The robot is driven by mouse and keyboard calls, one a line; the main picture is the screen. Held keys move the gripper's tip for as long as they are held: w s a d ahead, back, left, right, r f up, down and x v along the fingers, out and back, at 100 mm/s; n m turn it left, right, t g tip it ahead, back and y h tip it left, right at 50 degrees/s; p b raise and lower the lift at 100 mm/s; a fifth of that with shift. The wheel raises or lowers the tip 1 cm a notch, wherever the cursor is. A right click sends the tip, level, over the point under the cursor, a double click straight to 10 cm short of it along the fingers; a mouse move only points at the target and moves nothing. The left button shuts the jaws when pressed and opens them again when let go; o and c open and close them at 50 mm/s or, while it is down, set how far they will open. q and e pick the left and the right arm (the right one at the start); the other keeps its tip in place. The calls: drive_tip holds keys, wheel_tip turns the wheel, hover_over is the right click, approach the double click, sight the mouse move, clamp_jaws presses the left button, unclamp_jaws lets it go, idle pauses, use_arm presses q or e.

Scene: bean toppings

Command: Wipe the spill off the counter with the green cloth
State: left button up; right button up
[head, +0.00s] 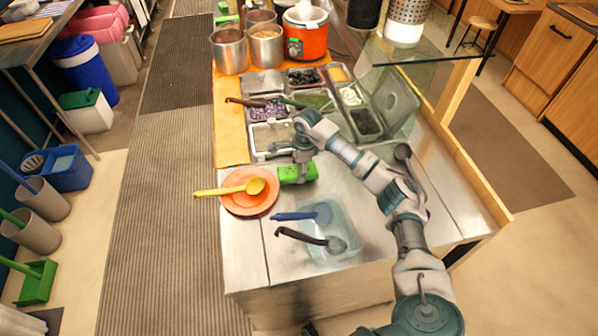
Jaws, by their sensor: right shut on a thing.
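The green cloth (298,174) is a small bright green bundle at the middle of the steel counter (245,265). My right gripper (298,166) is above the cloth and shut on it. The cloth appears to be at the counter surface, just right of an orange plate. I cannot make out a spill on the counter; the gripper, arm and cloth cover part of the surface. My left gripper is not in view.
The orange plate (264,206) holds a yellow spoon (232,189). A clear tub (345,243) with blue and black ladles stands in front. Topping pans (268,108), metal pots (229,52) and an orange cooker (306,38) fill the back. A glass guard (425,45) is at right.

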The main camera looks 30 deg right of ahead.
wheel_tip(320, 180, up, 6)
drive_tip(key=p, duration=0.3)
drive_tip(key=shift+r, duration=0.25)
drive_tip(key=shift+s, duration=0.1)
drive_tip(key=shift+f, duration=0.1)
